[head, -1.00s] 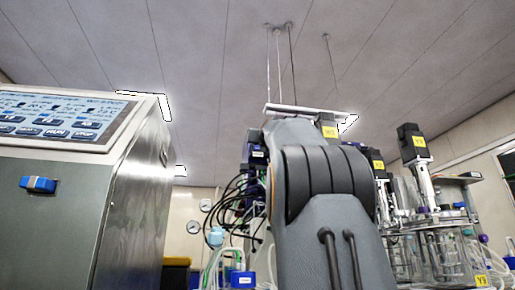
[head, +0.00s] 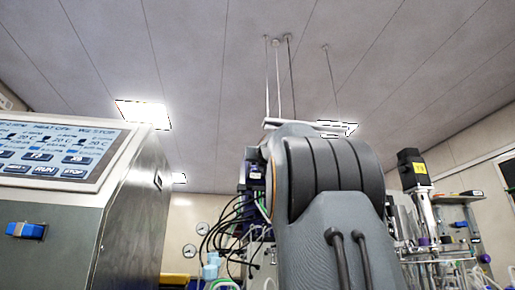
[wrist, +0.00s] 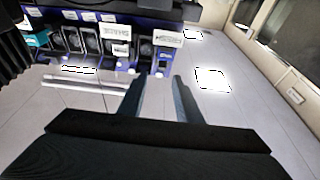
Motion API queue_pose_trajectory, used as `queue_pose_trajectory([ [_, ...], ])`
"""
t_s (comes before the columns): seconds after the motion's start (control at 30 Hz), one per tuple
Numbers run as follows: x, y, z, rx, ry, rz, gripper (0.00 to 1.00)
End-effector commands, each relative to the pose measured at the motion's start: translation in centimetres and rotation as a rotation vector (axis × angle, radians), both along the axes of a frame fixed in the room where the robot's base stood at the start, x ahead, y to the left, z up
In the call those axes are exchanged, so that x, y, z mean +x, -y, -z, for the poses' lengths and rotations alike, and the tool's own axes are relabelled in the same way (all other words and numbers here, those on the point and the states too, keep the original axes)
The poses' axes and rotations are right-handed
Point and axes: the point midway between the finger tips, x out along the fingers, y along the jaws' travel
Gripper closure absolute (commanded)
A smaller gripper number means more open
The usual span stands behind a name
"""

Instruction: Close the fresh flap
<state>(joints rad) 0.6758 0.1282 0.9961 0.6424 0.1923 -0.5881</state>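My gripper (wrist: 158,98) shows in the wrist view with its two dark fingers apart and nothing visible between them. Beyond the fingertips, at the upper left, is a row of dark blue pump-like units (wrist: 92,40) with white labels. One larger white label plate (wrist: 168,39) and another white label plate (wrist: 116,31) stand out on them. Their lettering is too small to read, so I cannot tell which part is the fresh flap or how far it is open. The fingers appear apart from these units. In the head view my arm hides the gripper.
In the head view a steel console (head: 130,215) with a screen (head: 55,150) stands close on the left. Cables and tubing (head: 228,225) hang left of my arm. Glass vessels and a black motor (head: 411,170) stand on the right.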

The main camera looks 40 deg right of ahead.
Motion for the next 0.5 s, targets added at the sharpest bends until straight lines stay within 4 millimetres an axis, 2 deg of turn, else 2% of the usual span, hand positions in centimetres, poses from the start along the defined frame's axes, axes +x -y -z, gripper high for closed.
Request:
queue_pose_trajectory([
  [0.03,-0.2,0.1,-1.1,0.008,-0.014,0.0,0.69],
  [0.5,-0.2,0.1,-2.4,0.082,-0.131,0.001,0.69],
])
